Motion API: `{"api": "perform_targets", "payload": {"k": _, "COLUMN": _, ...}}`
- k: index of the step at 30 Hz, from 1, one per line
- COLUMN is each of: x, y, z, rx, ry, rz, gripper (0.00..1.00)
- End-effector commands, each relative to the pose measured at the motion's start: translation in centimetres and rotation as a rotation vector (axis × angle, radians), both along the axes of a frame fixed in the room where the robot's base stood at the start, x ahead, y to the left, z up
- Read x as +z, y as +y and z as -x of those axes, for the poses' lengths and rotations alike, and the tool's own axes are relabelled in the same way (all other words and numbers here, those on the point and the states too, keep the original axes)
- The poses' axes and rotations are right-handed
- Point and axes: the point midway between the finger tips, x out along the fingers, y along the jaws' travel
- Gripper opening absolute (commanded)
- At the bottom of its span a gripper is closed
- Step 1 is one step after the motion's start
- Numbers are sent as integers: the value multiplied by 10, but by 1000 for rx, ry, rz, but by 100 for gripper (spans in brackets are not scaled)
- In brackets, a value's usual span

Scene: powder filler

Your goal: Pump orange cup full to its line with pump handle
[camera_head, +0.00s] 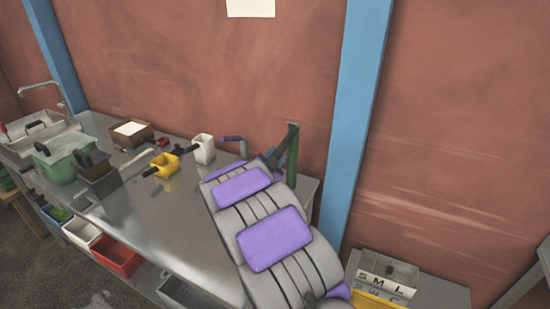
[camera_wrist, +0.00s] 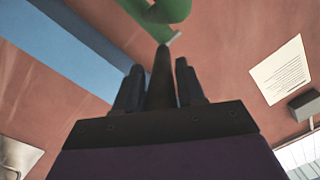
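The dark pump handle (camera_head: 282,143) slopes down and left from the top of a green post (camera_head: 293,160) behind the bench's right end. In the wrist view the handle (camera_wrist: 161,78) is a dark bar running between the two black fingers of my gripper (camera_wrist: 160,88). The fingers sit close along both sides of it and look shut on it. In the head view my purple and grey arm hides most of my gripper. A green curved pipe (camera_wrist: 160,10) shows beyond the bar. A yellow-orange cup (camera_head: 164,166) with a black handle stands on the bench. I see no cup under the pump.
The metal bench (camera_head: 175,215) carries a white cup (camera_head: 204,149), a brown box (camera_head: 131,132), a dark box (camera_head: 98,180), a green tub (camera_head: 68,160) and a sink. Red and white bins hang at its front. A blue column (camera_head: 356,110) stands right of the post.

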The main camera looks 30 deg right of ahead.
Motion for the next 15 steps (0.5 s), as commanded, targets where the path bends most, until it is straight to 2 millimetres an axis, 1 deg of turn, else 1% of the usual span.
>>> {"api": "perform_targets", "payload": {"k": 1, "x": 0, "y": 0, "z": 0, "rx": 0, "ry": 0, "rz": 0, "gripper": 34}}
{"api": "perform_targets", "payload": {"k": 11, "x": 0, "y": 0, "z": 0, "rx": 0, "ry": -1, "rz": -1, "gripper": 2}}
{"api": "perform_targets", "payload": {"k": 12, "x": 0, "y": 0, "z": 0, "rx": 0, "ry": 0, "rz": 0, "gripper": 0}}
{"api": "perform_targets", "payload": {"k": 15, "x": 0, "y": 0, "z": 0, "rx": 0, "ry": -1, "rz": -1, "gripper": 0}}
